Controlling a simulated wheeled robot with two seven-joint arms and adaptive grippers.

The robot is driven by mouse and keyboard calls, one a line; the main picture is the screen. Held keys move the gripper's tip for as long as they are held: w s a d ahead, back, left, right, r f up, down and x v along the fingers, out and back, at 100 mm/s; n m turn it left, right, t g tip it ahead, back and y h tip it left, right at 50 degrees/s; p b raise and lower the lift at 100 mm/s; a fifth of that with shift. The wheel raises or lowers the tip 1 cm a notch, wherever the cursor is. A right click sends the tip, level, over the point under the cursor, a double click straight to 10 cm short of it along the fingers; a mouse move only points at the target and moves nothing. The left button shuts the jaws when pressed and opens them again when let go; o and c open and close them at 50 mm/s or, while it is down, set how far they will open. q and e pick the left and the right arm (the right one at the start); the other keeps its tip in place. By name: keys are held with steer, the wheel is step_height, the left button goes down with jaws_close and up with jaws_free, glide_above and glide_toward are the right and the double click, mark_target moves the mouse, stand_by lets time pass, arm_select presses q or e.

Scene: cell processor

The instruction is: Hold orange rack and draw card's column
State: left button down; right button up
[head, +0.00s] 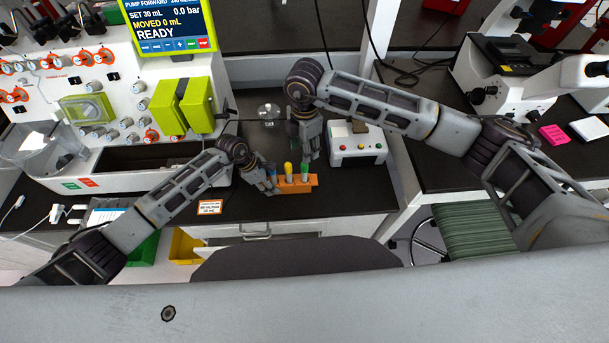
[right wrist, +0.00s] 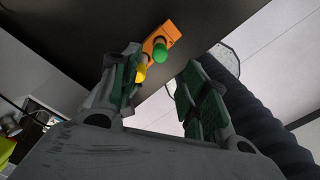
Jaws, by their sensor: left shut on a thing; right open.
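The orange rack (head: 298,187) stands on the dark bench in the head view, holding upright tubes with blue (head: 272,167), yellow (head: 288,168) and green (head: 304,169) tops. My left gripper (head: 272,188) is shut on the rack's left end. My right gripper (head: 309,157) is open and points down just above the green-topped tube. In the right wrist view, the rack (right wrist: 164,34), green top (right wrist: 160,54) and yellow top (right wrist: 141,73) show beyond the open fingers. The small orange-edged card (head: 209,208) lies left of the rack; its print is too small to read surely.
The pump machine with a display reading READY (head: 170,22) stands at the left. A white box with colored buttons (head: 357,145) stands right of the rack. A clear round item (head: 269,111) is behind. The bench's front edge and a drawer (head: 260,230) lie close in front.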

mark_target(305, 176)
steer(key=shift+f, duration=0.15)
steer(key=shift+f, duration=4.35)
jaws_close()
